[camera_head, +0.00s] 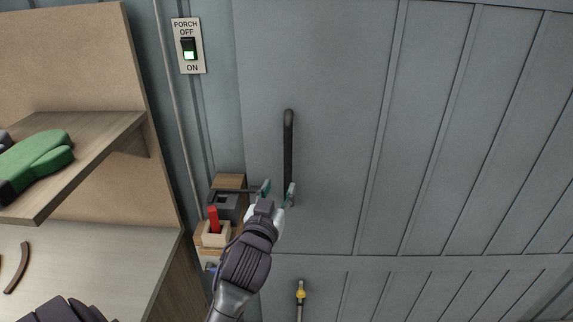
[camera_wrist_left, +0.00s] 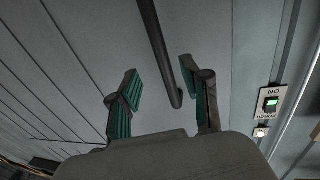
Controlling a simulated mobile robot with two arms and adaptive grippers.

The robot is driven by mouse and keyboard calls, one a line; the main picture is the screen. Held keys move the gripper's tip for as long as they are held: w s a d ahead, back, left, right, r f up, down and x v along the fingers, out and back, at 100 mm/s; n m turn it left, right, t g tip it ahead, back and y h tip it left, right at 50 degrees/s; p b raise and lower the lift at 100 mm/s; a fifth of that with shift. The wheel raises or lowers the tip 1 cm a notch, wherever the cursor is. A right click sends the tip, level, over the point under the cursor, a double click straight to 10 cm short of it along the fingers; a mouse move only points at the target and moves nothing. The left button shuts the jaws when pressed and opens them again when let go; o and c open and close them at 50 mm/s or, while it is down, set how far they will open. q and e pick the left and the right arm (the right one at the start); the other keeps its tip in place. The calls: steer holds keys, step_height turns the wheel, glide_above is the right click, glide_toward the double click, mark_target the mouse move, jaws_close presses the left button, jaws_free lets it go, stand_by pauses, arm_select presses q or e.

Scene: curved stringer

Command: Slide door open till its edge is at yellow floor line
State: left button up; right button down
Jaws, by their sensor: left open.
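The door (camera_head: 330,130) is a large blue-grey panelled surface filling the middle and right of the head view. A long dark bar handle (camera_head: 288,150) stands upright on its left part. My left gripper (camera_head: 278,189) is open near the handle's lower end. In the left wrist view, the lower part of the handle (camera_wrist_left: 156,45) shows between the open fingers of the left gripper (camera_wrist_left: 162,80), its end closer to the right finger. I cannot tell how far the fingers reach around it. The yellow floor line is not clearly visible. My right gripper is not in view.
A wooden shelf (camera_head: 95,150) with green gloves (camera_head: 40,160) stands at the left. A porch switch (camera_head: 188,46) is on the wall left of the door. A small holder with a red-handled item (camera_head: 214,218) is beside my left gripper. A yellow-topped object (camera_head: 300,292) is below.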

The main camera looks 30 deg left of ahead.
mark_target(287, 170)
arm_select(q)
steer(key=p+x, duration=0.2)
steer(key=x, duration=0.8)
steer(key=shift+a, duration=0.1)
jaws_close()
